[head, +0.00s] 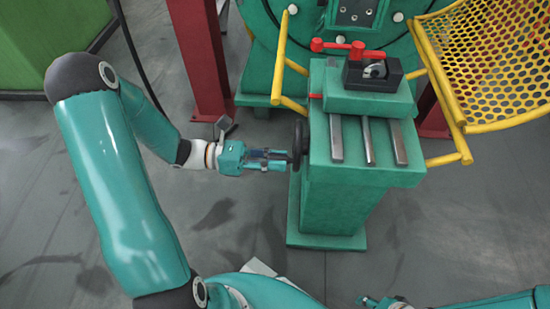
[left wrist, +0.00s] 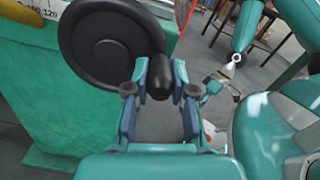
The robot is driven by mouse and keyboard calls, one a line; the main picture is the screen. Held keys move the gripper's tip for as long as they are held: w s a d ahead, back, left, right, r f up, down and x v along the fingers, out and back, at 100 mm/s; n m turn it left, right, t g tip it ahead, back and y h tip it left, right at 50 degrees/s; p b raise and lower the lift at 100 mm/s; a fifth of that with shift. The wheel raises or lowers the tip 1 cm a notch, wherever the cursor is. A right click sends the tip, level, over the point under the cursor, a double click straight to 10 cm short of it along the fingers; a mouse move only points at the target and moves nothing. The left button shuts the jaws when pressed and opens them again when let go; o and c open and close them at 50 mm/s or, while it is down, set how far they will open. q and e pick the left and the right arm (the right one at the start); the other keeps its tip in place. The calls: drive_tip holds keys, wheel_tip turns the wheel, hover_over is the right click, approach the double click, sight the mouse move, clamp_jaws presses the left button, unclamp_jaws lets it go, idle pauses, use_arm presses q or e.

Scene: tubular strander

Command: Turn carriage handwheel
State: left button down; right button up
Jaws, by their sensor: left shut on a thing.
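The carriage handwheel (head: 300,142) is a black disc seen nearly edge-on, on the left side of the green carriage (head: 365,160). In the left wrist view the handwheel (left wrist: 108,45) shows its face, with a round hub and a thick rim. A dark handle (left wrist: 159,80) sticks out from its rim. My left gripper (head: 286,160) reaches the wheel from the left. In the left wrist view my left gripper (left wrist: 159,72) has its two fingers on either side of the handle, shut on it. My right gripper (head: 372,301) shows only partly at the bottom edge.
A yellow mesh guard (head: 492,65) stands at the right. A red post (head: 201,60) rises behind my left arm.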

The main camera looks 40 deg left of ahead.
use_arm(q)
drive_tip(key=shift+f+m+b, duration=0.65)
drive_tip(key=shift+m, duration=0.35)
drive_tip(key=shift+f+m, duration=0.2)
drive_tip(key=shift+m, duration=0.3)
drive_tip(key=c, duration=1)
unclamp_jaws()
drive_tip(key=v, duration=1.2)
drive_tip(key=shift+s, duration=0.1)
drive_tip(key=shift+d+f, duration=0.1)
